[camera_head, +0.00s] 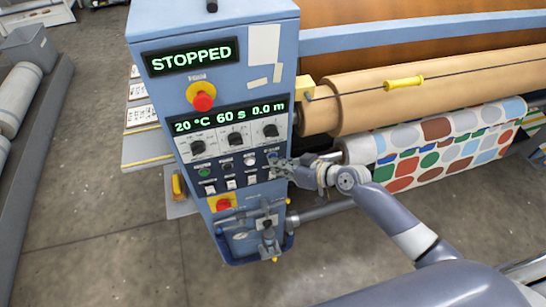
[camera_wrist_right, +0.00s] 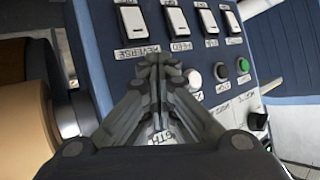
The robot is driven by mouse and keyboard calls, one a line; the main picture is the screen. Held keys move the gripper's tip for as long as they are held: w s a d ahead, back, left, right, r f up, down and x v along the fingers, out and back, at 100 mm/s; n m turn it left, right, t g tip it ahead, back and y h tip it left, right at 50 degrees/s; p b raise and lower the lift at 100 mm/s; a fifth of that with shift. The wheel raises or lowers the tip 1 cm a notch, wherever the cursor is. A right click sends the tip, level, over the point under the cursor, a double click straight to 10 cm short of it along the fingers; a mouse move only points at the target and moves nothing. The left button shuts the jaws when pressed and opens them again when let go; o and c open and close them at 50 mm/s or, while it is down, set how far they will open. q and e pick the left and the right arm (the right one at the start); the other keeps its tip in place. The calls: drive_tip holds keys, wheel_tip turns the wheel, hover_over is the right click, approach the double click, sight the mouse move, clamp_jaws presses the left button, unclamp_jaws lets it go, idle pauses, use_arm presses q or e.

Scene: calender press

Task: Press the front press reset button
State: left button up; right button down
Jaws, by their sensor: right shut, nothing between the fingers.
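The control panel of the press (camera_head: 163,110) stands at the centre of the head view. Its button row holds a green button (camera_head: 205,172), a black button (camera_head: 227,166) and a white button (camera_head: 249,160). My right gripper (camera_head: 274,163) is shut and empty, with its fingertips at the right end of this row. In the wrist view the gripper (camera_wrist_right: 158,62) covers the panel beside the white button (camera_wrist_right: 193,79). I cannot make out a reset button behind the fingers, nor whether they touch the panel. My left gripper is not in view.
A red emergency button (camera_head: 203,101) sits under the STOPPED display (camera_head: 192,57). Several white rocker switches (camera_wrist_right: 175,20) lie close to the fingertips. A tan roller (camera_head: 440,85) and a patterned fabric roll (camera_head: 440,150) are right of the panel, near my right arm.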

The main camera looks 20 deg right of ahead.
drive_tip(key=shift+s, duration=0.8)
drive_tip(key=s+p, duration=0.2)
drive_tip(key=s, duration=0.3)
drive_tip(key=shift+d, duration=0.15)
idle(0.6)
